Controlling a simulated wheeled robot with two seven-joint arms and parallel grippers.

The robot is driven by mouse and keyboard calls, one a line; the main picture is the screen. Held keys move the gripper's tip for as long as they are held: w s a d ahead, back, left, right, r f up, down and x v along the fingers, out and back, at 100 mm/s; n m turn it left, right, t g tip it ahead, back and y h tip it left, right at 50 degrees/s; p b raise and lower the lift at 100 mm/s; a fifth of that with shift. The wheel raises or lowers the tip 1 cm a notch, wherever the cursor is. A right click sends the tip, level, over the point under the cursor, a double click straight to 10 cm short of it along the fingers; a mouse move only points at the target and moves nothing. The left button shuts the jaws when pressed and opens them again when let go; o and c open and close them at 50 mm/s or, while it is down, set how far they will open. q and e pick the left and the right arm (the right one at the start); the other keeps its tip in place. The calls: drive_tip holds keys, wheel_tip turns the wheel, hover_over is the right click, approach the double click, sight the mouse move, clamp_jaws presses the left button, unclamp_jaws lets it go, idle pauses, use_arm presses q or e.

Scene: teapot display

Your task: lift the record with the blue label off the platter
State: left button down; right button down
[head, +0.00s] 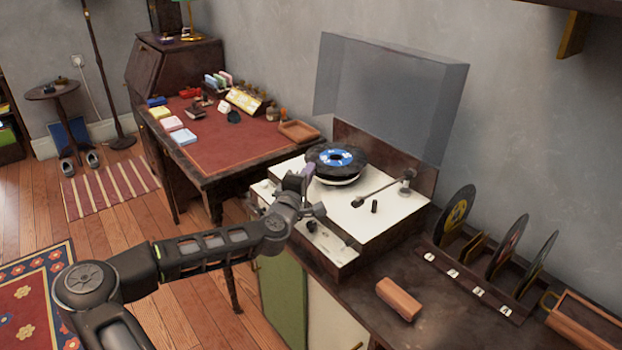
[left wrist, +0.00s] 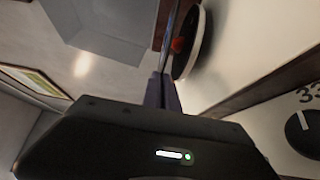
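The record with the blue label (head: 335,156) lies level over the platter of the cream record player (head: 377,222). My left gripper (head: 305,177) is at the record's near left edge. In the left wrist view the fingers (left wrist: 163,92) are close together on the rim of the record (left wrist: 173,38), seen edge-on as a thin strip. That view shows a gap between the record and the platter (left wrist: 193,52), with a small red piece (left wrist: 178,45) between them. My right gripper is not in view.
A clear lid (head: 390,90) stands open behind the player. The tonearm (head: 378,190) is to the right of the platter. A rack with upright records (head: 457,212) and a wooden block (head: 398,299) are at the right. A red-topped desk (head: 225,145) stands behind left.

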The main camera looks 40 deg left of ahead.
use_arm(q)
wheel_tip(320, 180, up, 7)
drive_tip(key=shift+p, duration=0.45)
